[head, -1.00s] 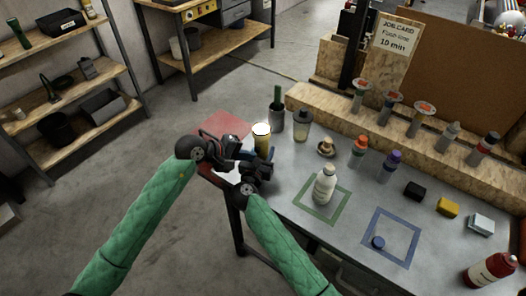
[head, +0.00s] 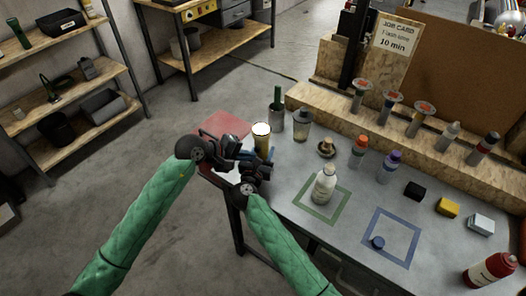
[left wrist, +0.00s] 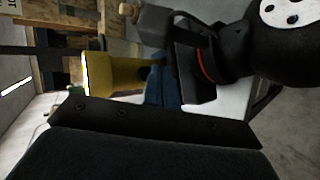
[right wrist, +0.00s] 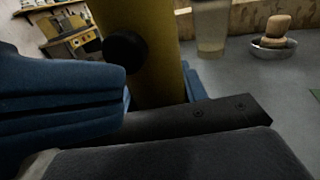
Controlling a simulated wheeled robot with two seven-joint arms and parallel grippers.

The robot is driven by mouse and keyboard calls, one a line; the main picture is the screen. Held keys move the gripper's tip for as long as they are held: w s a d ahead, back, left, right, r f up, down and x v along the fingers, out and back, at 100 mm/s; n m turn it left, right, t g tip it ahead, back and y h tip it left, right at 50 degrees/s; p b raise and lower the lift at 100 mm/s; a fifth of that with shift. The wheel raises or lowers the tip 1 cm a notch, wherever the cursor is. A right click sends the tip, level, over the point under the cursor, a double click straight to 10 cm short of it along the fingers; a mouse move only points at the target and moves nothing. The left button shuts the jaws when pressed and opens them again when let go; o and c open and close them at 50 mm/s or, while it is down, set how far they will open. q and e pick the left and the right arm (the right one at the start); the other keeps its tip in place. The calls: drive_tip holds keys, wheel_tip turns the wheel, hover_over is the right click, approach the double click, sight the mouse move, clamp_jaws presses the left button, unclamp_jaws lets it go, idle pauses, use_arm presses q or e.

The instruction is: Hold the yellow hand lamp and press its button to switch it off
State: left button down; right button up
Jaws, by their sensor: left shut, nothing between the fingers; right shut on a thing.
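The yellow hand lamp (head: 262,143) stands upright at the bench's near left end, its pale head facing up. My right gripper (head: 262,168) is shut around its body; the right wrist view shows the yellow body (right wrist: 160,75) between blue fingers, with a round black button (right wrist: 125,50) on its side. My left gripper (head: 243,156) is shut and empty, close beside the lamp. In the left wrist view the lamp (left wrist: 110,75) lies sideways, close to blue fingertips (left wrist: 164,92).
Behind the lamp are a dark cup with a green handle (head: 276,118) and a clear container (head: 302,125). Several bottles and blocks sit farther right. A red mat (head: 222,127) lies at the left end.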

idle(0.7)
use_arm(q)
drive_tip(key=shift+w+d, duration=0.25)
drive_tip(key=shift+w, duration=0.15)
idle(0.4)
drive_tip(key=shift+s+a, duration=0.25)
drive_tip(key=shift+s, duration=0.25)
drive_tip(key=shift+s+a, duration=0.5)
drive_tip(key=shift+s, duration=0.35)
drive_tip(key=shift+s+a, duration=0.55)
drive_tip(key=shift+s, duration=0.25)
drive_tip(key=shift+s+a, duration=0.5)
drive_tip(key=shift+s, duration=0.35)
